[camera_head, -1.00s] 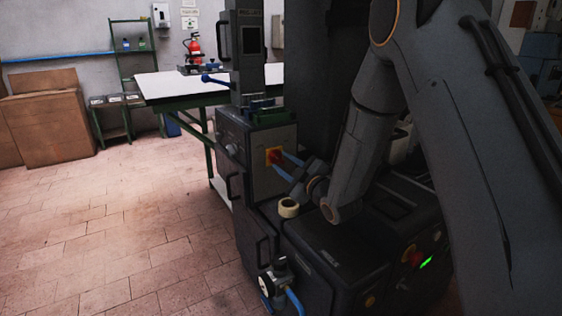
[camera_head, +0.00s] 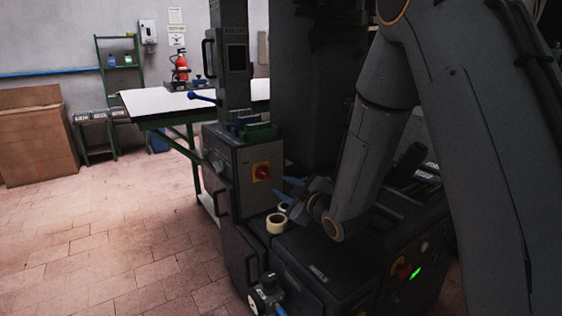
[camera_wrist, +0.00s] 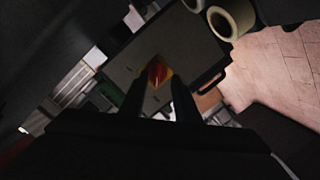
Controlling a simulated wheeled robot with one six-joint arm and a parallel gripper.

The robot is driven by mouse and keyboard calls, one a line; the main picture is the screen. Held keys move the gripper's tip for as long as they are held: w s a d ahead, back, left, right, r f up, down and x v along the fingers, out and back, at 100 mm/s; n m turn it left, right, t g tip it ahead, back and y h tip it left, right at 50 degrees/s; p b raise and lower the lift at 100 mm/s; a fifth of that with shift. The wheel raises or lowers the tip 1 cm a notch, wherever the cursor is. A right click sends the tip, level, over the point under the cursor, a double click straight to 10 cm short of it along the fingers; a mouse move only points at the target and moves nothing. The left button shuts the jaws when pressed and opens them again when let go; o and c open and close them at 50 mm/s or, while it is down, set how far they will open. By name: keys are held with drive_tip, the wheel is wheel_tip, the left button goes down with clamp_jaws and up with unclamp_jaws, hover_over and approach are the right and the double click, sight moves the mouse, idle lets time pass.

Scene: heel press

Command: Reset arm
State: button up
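My gripper (camera_head: 284,188) is in front of the machine's side in the head view, right of a red rotary switch on a yellow plate (camera_head: 262,172). In the wrist view, the two dark fingers of my gripper (camera_wrist: 157,88) stand apart with nothing held between them. The red switch (camera_wrist: 156,73) shows beyond the gap between the fingertips. My arm runs from the upper right down to the gripper, with its wrist low over the dark machine top.
Pale tape rolls (camera_head: 277,223) lie on the dark machine (camera_head: 305,262) below my gripper; one shows in the wrist view (camera_wrist: 230,20). A gauge (camera_head: 268,290) stands at its front. A white-topped table (camera_head: 155,101) is behind. The tiled floor at left is clear.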

drive_tip(key=s+d+r+m+g+h, duration=0.1)
drive_tip(key=s+d+m+g+h, duration=0.25)
drive_tip(key=s, duration=0.95)
drive_tip(key=s+d+r+m+g+h+p, duration=0.1)
drive_tip(key=s+d+m+g, duration=0.35)
drive_tip(key=s, duration=0.85)
drive_tip(key=s+d+r+m+g+h, duration=0.15)
drive_tip(key=s+m+g+h, duration=0.35)
drive_tip(key=s, duration=0.7)
drive_tip(key=d+r+m+y+p, duration=0.1)
drive_tip(key=d+r+p, duration=0.6)
drive_tip(key=p, duration=0.8)
drive_tip(key=shift+d+m+g+p, duration=0.3)
drive_tip(key=shift+d+g, duration=0.1)
drive_tip(key=shift+d, duration=0.45)
drive_tip(key=shift+y, duration=0.25)
